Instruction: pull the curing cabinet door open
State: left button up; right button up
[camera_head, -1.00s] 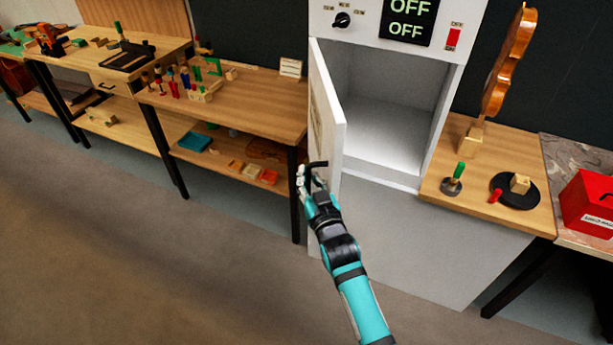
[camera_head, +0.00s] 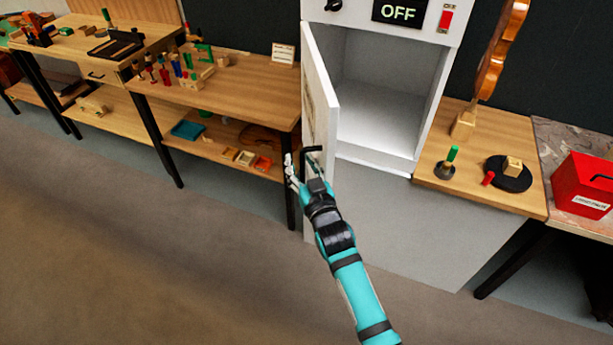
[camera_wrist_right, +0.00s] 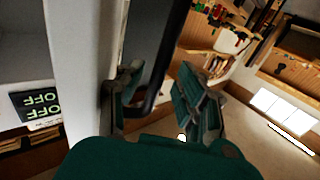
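The white curing cabinet door (camera_head: 318,88) stands swung open on the left side of the cabinet (camera_head: 396,165), and the bright, empty interior shows. A dark bar handle (camera_head: 311,149) is on the door's outer face; it also shows in the right wrist view (camera_wrist_right: 166,60). My right gripper (camera_head: 303,172) is at the handle. In the right wrist view its fingers (camera_wrist_right: 160,98) are apart, with the handle passing between them, nearer the left finger. Whether a finger touches it I cannot tell. My left gripper is in neither view.
A wooden bench (camera_head: 245,95) with small tools and a lower shelf stands left of the door. Right of the cabinet, a wooden top (camera_head: 480,190) holds a violin (camera_head: 500,50), and a red box (camera_head: 583,184) sits beyond. The floor (camera_head: 150,260) in front is clear.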

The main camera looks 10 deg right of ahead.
jog(key=v, duration=1.1)
jog(key=shift+s, duration=0.3)
jog(key=shift+c, duration=0.2)
